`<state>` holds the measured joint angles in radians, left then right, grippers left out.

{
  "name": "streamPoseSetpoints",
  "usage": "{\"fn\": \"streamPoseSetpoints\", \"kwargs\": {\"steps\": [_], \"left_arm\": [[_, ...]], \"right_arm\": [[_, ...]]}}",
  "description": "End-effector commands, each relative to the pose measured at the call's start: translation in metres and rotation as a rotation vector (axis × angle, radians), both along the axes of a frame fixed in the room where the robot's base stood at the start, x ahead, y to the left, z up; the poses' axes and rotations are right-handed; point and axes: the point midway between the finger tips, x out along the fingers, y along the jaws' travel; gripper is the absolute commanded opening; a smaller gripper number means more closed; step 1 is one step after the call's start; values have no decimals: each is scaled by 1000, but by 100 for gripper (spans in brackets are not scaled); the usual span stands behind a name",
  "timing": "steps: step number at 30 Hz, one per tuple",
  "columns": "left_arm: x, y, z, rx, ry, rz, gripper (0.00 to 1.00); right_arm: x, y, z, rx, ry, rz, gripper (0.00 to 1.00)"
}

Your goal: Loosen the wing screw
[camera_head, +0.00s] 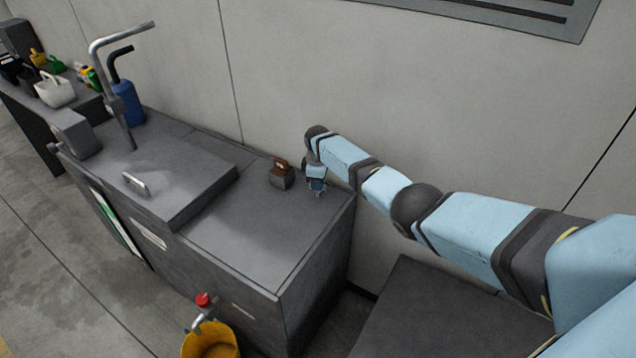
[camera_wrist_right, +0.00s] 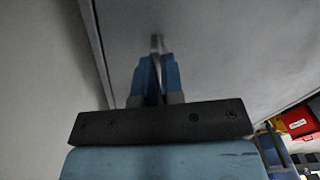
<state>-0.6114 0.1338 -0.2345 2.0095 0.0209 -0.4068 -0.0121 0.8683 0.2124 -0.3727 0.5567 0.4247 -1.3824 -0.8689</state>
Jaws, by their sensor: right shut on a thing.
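My right gripper (camera_head: 317,190) points down at the right end of the grey bench top. In the right wrist view its blue fingers (camera_wrist_right: 154,78) are closed together on a thin grey piece, which I take to be the wing screw (camera_wrist_right: 156,43). Only a narrow edge of it shows between and past the fingertips. In the head view the wing screw is too small and too covered by the gripper to make out. My left gripper is not in view.
A small dark block with a brown top (camera_head: 281,172) stands just left of the gripper. A raised grey lid with a handle (camera_head: 136,184), a bent pipe (camera_head: 122,92) and a blue bottle (camera_head: 128,103) are further left. A yellow bucket (camera_head: 211,340) stands below a red-handled tap (camera_head: 202,300). The wall is close behind.

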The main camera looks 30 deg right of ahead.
Motion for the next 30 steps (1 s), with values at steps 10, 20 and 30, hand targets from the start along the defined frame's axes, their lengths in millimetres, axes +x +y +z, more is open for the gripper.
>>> {"fn": "streamPoseSetpoints", "kwargs": {"steps": [10,20,30], "left_arm": [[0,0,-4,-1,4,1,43],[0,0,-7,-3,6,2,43],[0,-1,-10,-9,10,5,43]], "right_arm": [[-1,0,-2,0,2,329,0],[-1,1,-3,0,2,643,0],[-1,1,-3,1,4,951,0]]}}
